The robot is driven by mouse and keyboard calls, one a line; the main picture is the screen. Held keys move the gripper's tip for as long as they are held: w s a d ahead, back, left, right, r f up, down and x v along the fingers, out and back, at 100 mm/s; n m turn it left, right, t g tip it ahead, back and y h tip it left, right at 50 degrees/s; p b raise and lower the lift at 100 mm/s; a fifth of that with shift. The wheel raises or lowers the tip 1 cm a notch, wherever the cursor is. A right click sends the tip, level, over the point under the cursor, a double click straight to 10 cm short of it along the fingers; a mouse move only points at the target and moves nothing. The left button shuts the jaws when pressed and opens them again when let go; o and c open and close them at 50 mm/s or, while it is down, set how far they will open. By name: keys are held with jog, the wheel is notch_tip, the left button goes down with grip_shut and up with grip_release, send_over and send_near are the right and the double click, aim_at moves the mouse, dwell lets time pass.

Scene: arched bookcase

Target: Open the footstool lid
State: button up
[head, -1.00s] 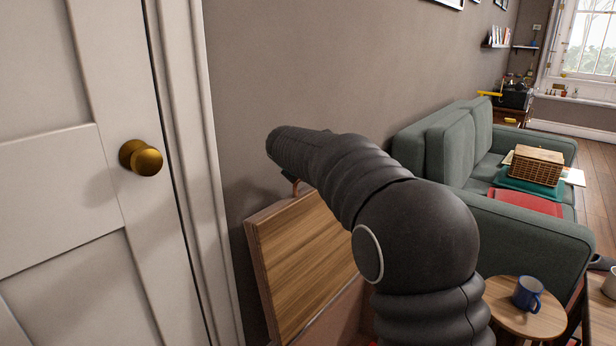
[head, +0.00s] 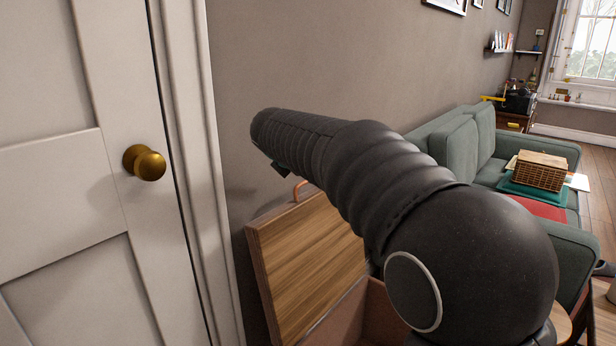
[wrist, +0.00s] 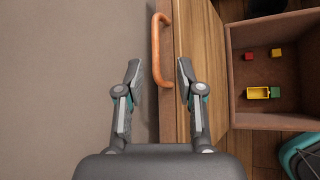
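The footstool lid (head: 305,262) is raised, standing steeply near the wall, with its wooden face visible. Its curved orange-brown handle (head: 301,188) sticks up from its top edge. The open footstool box (head: 372,318) shows below it. In the wrist view the handle (wrist: 160,50) lies between the lines of my fingers, and the lid edge (wrist: 195,60) runs beside it. My gripper (wrist: 159,72) is open with nothing clamped in it. In the head view my arm hides most of the gripper, which is above the handle with a visible gap.
Several toy blocks (wrist: 258,92) lie in the box (wrist: 275,120). A white door with a brass knob (head: 145,163) stands at left. A green sofa (head: 455,150) with a wicker basket (head: 540,171) is at right. The wall (head: 300,60) is close behind the lid.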

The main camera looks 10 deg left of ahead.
jog(key=shift+v, duration=1.3)
jog(key=s+d+f+m+g, duration=0.4)
jog(key=s+d+f+m, duration=0.1)
jog(key=s+f+m, duration=0.65)
jog(key=s+d+f+m+y, duration=0.1)
jog(key=s+d+m, duration=0.6)
jog(key=s+d, duration=0.3)
jog(key=s+d+f+m+y, duration=0.1)
jog(key=s+d+m, duration=0.7)
jog(key=s, duration=0.8)
jog(key=shift+d+f, duration=0.75)
jog(key=shift+d, duration=0.15)
